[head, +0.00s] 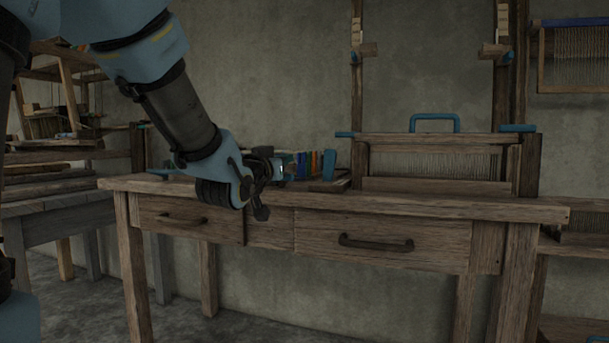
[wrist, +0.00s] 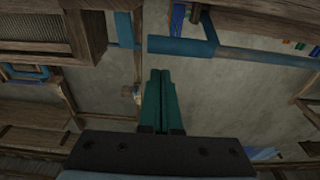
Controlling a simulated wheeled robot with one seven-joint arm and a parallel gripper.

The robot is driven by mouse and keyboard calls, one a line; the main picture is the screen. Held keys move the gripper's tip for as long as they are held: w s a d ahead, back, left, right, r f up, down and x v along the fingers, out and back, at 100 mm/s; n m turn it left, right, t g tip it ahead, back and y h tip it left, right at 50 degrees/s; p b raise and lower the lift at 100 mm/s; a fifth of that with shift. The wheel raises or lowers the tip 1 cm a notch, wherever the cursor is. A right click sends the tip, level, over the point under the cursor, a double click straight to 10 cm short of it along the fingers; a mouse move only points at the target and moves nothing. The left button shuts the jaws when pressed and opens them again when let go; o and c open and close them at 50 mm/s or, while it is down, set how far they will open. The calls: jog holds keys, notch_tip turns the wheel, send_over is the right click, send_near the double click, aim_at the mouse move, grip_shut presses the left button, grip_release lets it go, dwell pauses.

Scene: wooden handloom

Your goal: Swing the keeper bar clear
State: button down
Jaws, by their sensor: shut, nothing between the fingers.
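The wooden loom frame (head: 435,185) stands on the workbench, with a blue handle (head: 435,116) on top. A short blue piece lies at the frame's top left (head: 345,134) and another at its top right (head: 518,128). I cannot tell which part is the keeper bar. My gripper (head: 281,169) is over the bench, left of the loom frame and apart from it in the head view. In the wrist view its green fingers (wrist: 160,74) are together and empty. A blue bar (wrist: 185,46) shows beyond the fingertips there; I cannot tell whether it is the keeper bar.
The workbench (head: 400,205) has two drawers with dark handles (head: 375,242). Several coloured upright items (head: 312,164) stand between my gripper and the loom frame. Wooden posts (head: 501,70) rise behind the frame. Another wooden loom (head: 60,130) stands at the left.

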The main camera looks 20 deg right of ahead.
jog(key=f+b, duration=0.1)
jog(key=b, duration=0.1)
jog(key=f+t+h+b, duration=0.1)
jog(key=b, duration=0.2)
jog(key=s+a+f+b, duration=0.1)
jog(key=b, duration=0.2)
jog(key=shift+s+f+t+h, duration=0.1)
jog(key=shift+t+h, duration=0.3)
jog(key=shift+a+b, duration=0.1)
jog(key=shift+b, duration=0.2)
